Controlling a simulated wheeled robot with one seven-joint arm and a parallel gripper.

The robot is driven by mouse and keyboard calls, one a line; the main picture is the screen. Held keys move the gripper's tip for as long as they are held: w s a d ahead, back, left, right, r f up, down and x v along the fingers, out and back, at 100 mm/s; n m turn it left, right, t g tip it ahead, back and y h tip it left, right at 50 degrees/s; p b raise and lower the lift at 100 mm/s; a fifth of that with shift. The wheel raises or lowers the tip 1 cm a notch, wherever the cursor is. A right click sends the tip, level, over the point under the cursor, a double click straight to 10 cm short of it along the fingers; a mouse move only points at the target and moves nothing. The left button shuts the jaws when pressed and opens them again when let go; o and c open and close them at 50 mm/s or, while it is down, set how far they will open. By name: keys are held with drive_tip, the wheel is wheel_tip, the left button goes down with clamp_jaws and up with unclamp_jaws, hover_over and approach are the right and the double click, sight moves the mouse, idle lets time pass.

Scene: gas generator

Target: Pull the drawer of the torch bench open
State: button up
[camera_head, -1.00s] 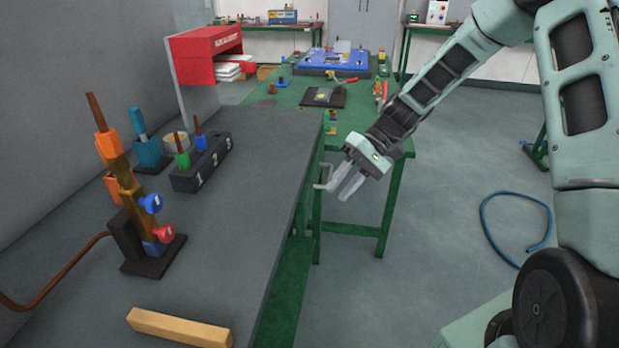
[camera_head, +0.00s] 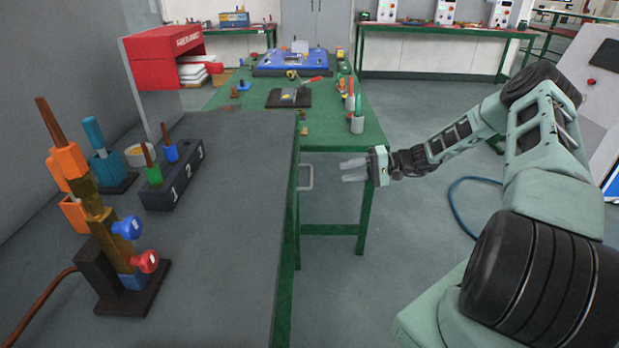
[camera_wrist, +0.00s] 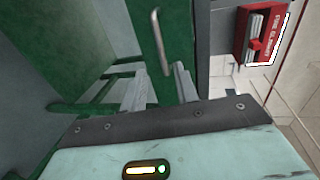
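The torch bench (camera_head: 225,215) has a dark grey top and green frame at the left in the head view. A pale grey bar handle (camera_head: 306,178) stands out from its right side; the drawer front is barely seen edge-on. In the wrist view a similar handle (camera_wrist: 160,40) shows upright on a green panel (camera_wrist: 190,35), just ahead of my fingers. My gripper (camera_head: 346,171) is open and empty, to the right of the handle and apart from it, fingers pointing at it. It also shows in the wrist view (camera_wrist: 160,87).
A torch stand (camera_head: 128,265), a black numbered block (camera_head: 172,183) and a teal holder (camera_head: 108,167) stand on the bench. A green table (camera_head: 345,125) with tools is behind. A blue hose (camera_head: 455,205) lies on the floor. Floor between bench and arm is clear.

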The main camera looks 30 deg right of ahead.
sight(311, 176)
drive_tip(key=p+x, duration=0.1)
drive_tip(key=x, duration=1.1)
clamp_jaws()
